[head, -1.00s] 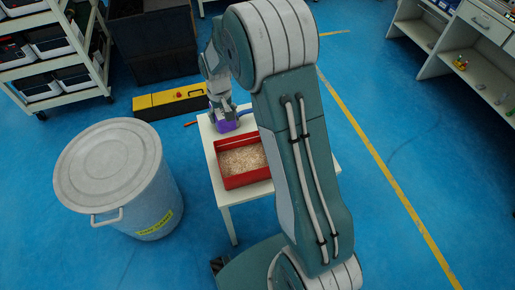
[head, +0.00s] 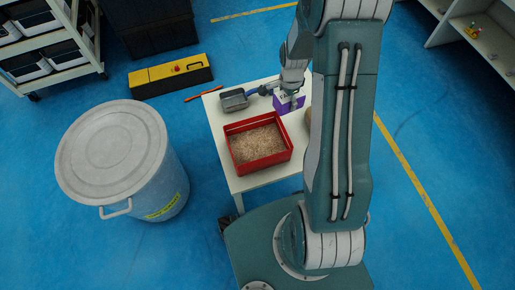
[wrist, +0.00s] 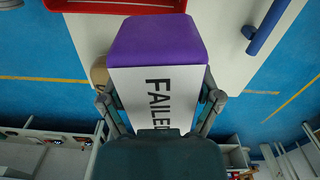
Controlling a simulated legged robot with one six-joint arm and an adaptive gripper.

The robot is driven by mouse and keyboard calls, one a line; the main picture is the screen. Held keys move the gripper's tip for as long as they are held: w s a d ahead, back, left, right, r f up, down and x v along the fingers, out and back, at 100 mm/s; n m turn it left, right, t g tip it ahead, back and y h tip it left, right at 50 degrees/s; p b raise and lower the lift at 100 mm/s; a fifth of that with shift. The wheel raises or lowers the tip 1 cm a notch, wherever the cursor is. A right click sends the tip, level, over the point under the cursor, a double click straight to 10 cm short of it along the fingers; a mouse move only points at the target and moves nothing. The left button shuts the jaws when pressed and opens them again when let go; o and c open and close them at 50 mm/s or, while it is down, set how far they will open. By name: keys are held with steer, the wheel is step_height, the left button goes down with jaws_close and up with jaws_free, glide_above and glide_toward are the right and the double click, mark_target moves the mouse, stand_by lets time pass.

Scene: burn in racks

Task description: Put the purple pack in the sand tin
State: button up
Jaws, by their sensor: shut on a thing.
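The purple pack (head: 291,106) is held in my gripper (head: 289,92) over the back right part of the white table. In the wrist view the pack (wrist: 155,40) shows a purple end and a white face reading "FAILED", with my gripper's fingers (wrist: 160,103) closed on both its sides. The sand tin (head: 228,153) is an open red rectangular tin with tan grains inside, on the table in front of and left of the pack. Its red edge (wrist: 115,6) also shows at the top of the wrist view. The pack is apart from the tin.
A grey scoop (head: 234,100) with a blue handle lies behind the tin. A tan rounded thing, partly hidden by my arm, sits right of it. A lidded grey bin (head: 118,160) stands left of the table (head: 245,183). A yellow-black toolbox (head: 171,76) lies behind.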

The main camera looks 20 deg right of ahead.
steer(key=shift+s+d+f+m, duration=0.25)
steer(key=shift+s+d+m, duration=0.15)
steer(key=shift+m, duration=0.3)
steer(key=shift+s+a+f, duration=0.15)
steer(key=shift+a+f, duration=0.05)
steer(key=shift+a, duration=0.15)
steer(key=s+a+f, duration=0.2)
steer(key=a+f, duration=0.1)
steer(key=a, duration=0.4)
steer(key=shift+s+a+f, duration=0.3)
steer(key=shift+a, duration=0.05)
steer(key=a+f, duration=0.2)
steer(key=s+a+f, duration=0.1)
steer(key=a+f, duration=0.1)
steer(key=f, duration=0.1)
steer(key=shift+s+a, duration=0.1)
steer(key=shift+s, duration=0.1)
steer(key=f, duration=0.3)
steer(key=shift+s+a, duration=0.1)
steer(key=shift+a, duration=0.25)
steer(key=shift+f, duration=0.55)
steer(key=o, duration=1.1)
